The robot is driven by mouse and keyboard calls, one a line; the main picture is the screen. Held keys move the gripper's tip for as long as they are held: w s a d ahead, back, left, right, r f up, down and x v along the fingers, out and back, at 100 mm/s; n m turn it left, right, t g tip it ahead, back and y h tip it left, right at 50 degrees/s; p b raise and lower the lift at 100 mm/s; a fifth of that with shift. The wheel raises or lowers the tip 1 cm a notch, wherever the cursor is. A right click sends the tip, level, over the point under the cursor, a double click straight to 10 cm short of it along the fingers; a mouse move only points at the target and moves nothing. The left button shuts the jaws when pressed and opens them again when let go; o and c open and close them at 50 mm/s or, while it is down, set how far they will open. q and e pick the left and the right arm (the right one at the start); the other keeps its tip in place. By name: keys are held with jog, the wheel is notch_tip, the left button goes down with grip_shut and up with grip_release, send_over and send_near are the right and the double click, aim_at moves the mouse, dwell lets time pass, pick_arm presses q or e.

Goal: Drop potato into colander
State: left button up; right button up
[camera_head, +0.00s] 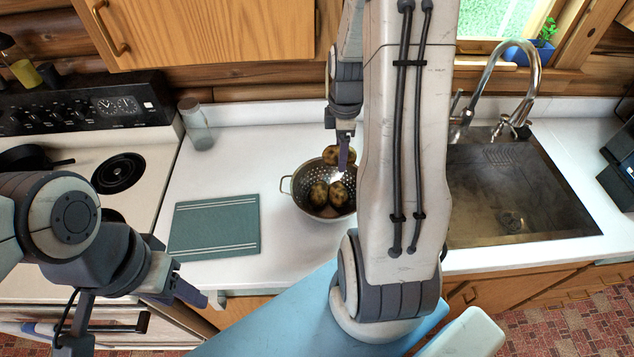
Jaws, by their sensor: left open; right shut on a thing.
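A metal colander (297,189) stands on the white counter, partly hidden behind my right arm. Two brown potatoes, one at the left (318,195) and one at the right (338,194), lie inside it. My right gripper (343,158) points down over the colander's back part and is shut on another brown potato (331,154). This held potato overlaps the colander's back rim in the picture; its exact height above the bowl is hard to tell. My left gripper (188,294) is open and empty, low at the left in front of the counter's edge.
A green cutting board (214,226) lies left of the colander. A glass jar (196,125) stands at the back left, beside the stove (90,160). A sink (515,195) with a tall faucet (512,85) is at the right. The counter behind the board is clear.

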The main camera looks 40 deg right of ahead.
jog(key=shift+w+f, duration=0.2)
jog(key=shift+w, duration=0.05)
jog(key=shift+a+f+b, duration=0.1)
jog(key=shift+f+b, duration=0.5)
jog(key=shift+b, duration=0.15)
notch_tip(320, 180, down, 4)
jog(key=b, duration=0.3)
jog(key=shift+f+b, duration=0.2)
jog(key=shift+b, duration=0.2)
jog(key=o, duration=1.4)
jog(key=shift+r, duration=0.1)
notch_tip(320, 180, up, 10)
jog(key=shift+r+b, duration=0.2)
jog(key=shift+b, duration=0.65)
